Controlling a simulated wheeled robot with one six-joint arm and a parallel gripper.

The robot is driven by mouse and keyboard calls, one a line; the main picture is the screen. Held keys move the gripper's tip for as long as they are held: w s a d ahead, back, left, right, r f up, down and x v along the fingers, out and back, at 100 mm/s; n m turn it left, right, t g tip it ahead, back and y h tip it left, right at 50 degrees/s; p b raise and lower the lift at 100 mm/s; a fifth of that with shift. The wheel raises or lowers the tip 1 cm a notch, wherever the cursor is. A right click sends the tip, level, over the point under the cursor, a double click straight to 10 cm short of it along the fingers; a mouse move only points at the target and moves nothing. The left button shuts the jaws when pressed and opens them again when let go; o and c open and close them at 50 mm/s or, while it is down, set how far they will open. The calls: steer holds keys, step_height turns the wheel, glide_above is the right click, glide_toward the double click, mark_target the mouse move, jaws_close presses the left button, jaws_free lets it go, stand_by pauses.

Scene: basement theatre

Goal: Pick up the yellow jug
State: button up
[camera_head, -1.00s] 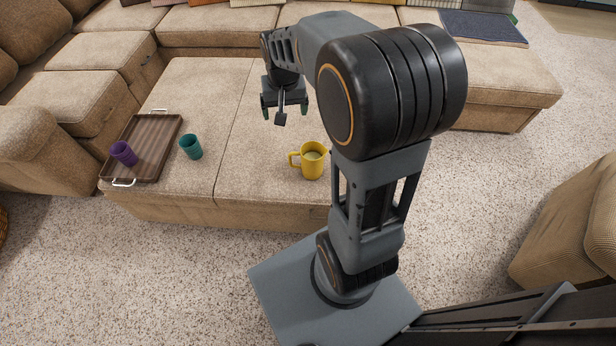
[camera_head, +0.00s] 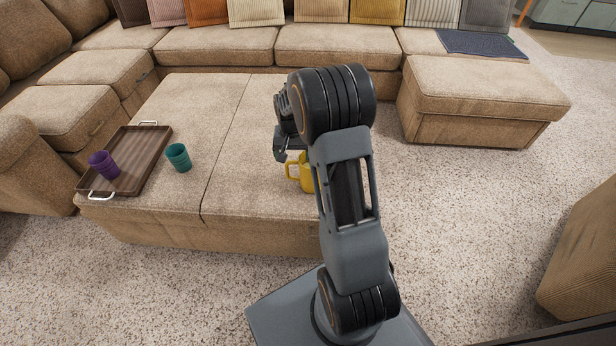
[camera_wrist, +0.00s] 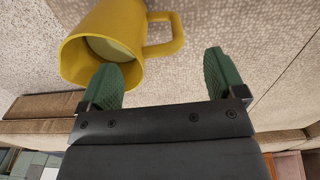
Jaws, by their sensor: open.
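The yellow jug (camera_head: 305,178) stands on the beige ottoman (camera_head: 235,185), partly hidden behind my arm in the head view. In the wrist view the jug (camera_wrist: 112,48) is at the upper left, its mouth toward the camera and its handle pointing right. Something pale shows inside it. My gripper (camera_wrist: 167,75) is open, with two green fingers apart. The left finger overlaps the jug's rim in the picture, and the right finger is beyond the handle's lower right. I cannot tell whether either touches the jug. In the head view my gripper (camera_head: 284,152) is just above and left of the jug.
A teal cup (camera_head: 178,157) stands on the ottoman to the left. A wooden tray (camera_head: 140,160) with a purple cup (camera_head: 103,165) is at the far left. A sectional sofa (camera_head: 330,48) surrounds the back. A folded blue blanket (camera_head: 480,44) lies at the back right.

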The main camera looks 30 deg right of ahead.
steer(key=shift+f+b, duration=1.6)
steer(key=shift+f, duration=1.4)
steer(key=c, duration=1.4)
steer(key=shift+r, duration=0.1)
steer(key=shift+c, duration=0.5)
steer(key=shift+r, duration=0.15)
